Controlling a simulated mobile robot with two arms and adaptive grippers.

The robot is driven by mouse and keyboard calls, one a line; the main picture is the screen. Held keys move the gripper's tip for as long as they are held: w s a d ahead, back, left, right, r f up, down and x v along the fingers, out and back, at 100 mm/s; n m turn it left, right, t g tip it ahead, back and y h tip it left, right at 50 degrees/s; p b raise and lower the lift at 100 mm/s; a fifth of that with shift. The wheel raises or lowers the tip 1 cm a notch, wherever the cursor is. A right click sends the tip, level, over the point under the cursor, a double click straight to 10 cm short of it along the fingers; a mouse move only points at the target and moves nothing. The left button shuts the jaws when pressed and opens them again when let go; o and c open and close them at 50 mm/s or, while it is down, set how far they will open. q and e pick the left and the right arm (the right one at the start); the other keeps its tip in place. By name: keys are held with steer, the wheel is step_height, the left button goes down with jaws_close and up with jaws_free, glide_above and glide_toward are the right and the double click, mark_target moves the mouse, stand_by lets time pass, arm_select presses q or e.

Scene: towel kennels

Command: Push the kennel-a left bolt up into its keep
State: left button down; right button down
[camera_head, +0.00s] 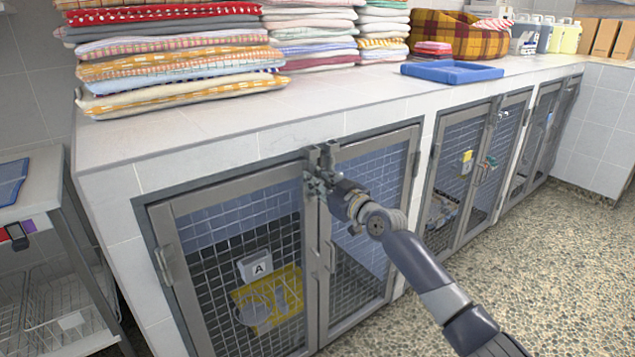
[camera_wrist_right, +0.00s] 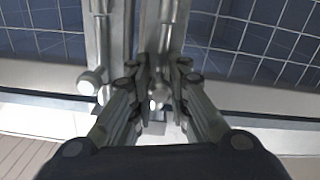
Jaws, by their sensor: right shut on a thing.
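Kennel A, marked by an "A" label (camera_head: 258,268), has two mesh doors, a left door (camera_head: 240,270) and a right door (camera_head: 365,190). Both look closed, with bolts at the top where they meet. My right gripper (camera_head: 318,183) is there, covering much of the left bolt. In the right wrist view my right gripper (camera_wrist_right: 158,75) is shut on the left bolt (camera_wrist_right: 172,25), with its knob between the fingertips. The right bolt (camera_wrist_right: 98,40), with a round knob, stands beside it, untouched. I cannot tell how far the left bolt sits in its keep. My left gripper is not in view.
The counter (camera_head: 215,135) above holds stacked towels (camera_head: 175,55), a blue tray (camera_head: 452,72) and a plaid pet bed (camera_head: 460,35). More kennels (camera_head: 465,165) continue to the right. A wire-shelved rack (camera_head: 50,290) stands at left. The pebbled floor (camera_head: 530,260) is clear.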

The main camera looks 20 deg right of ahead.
steer(key=shift+d+r, duration=0.1)
steer(key=shift+r, duration=0.2)
steer(key=c, duration=1.5)
jaws_free()
steer(key=shift+f, duration=0.1)
steer(key=v, duration=1.2)
